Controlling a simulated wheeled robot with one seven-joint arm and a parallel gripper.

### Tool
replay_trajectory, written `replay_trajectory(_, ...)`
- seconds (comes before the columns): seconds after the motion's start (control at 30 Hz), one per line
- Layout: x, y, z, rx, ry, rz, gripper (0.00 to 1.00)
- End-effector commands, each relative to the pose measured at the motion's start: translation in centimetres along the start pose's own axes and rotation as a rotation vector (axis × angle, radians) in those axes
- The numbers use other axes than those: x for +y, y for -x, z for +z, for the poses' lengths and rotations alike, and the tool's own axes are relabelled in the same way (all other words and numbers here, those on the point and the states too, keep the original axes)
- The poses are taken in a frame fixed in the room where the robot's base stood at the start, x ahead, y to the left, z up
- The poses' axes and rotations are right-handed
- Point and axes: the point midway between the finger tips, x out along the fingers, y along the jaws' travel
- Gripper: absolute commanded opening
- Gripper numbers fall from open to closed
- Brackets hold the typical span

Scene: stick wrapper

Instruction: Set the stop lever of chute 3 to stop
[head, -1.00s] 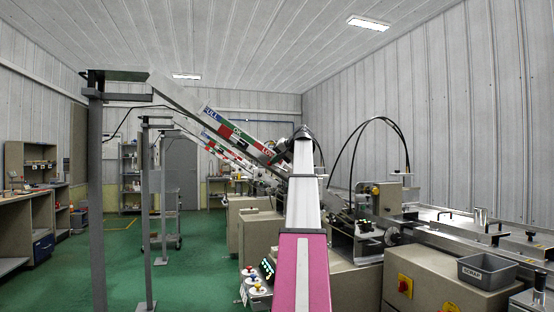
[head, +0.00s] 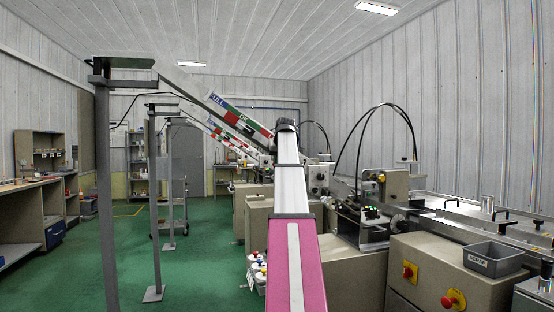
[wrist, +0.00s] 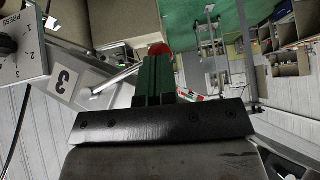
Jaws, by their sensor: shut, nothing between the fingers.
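In the wrist view, my gripper (wrist: 153,72) shows as two dark green fingers held together, with nothing between them. A red ball knob (wrist: 160,48) shows just past the fingertips, partly hidden by them. A bright metal rod (wrist: 114,80) slants up toward the knob and looks like the lever's arm. Whether the fingers touch the knob, I cannot tell. A plate marked 3 (wrist: 62,80) is on the chute left of the rod. In the head view my wrist end (head: 286,126) is at the sloping chutes (head: 240,120); the lever is hidden there.
A panel marked PRESS (wrist: 22,48) with a dark knob is at the wrist view's left edge. In the head view, machines with cables and a grey scrap bin (head: 492,260) stand right. Chute posts (head: 107,190) stand left. Green floor (head: 195,240) lies open between.

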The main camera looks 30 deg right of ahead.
Motion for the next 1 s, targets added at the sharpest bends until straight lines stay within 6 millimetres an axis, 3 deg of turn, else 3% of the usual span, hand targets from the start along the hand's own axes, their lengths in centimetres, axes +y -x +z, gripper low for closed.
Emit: replay_trajectory(1.0, -0.4, 2.1, -1.7, 0.001, -0.001, -0.003, 0.00)
